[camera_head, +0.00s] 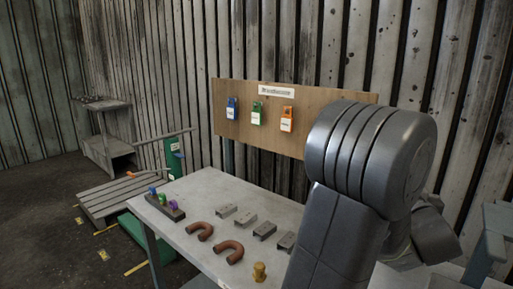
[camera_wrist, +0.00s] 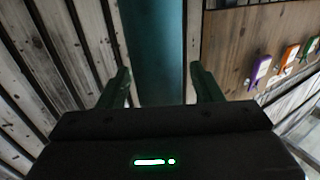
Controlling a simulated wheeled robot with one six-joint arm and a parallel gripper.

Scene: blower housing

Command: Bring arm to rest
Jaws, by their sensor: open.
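My gripper (camera_wrist: 163,85) shows in the wrist view with its two dark green fingers spread apart. A teal post (camera_wrist: 155,45) appears behind the gap between the fingers; nothing is seen held. In the head view my grey arm (camera_head: 345,215) rises bent at the right front, covering the right part of the table and the board's right lower part. My gripper is hidden or out of frame there.
A grey table (camera_head: 190,190) holds two brown U-shaped pieces (camera_head: 229,252), several grey blocks (camera_head: 264,230), a brass piece (camera_head: 259,271) and a rack of coloured pieces (camera_head: 165,207). A wooden board (camera_head: 340,95) with coloured tags stands behind. A pallet (camera_head: 115,197) lies left.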

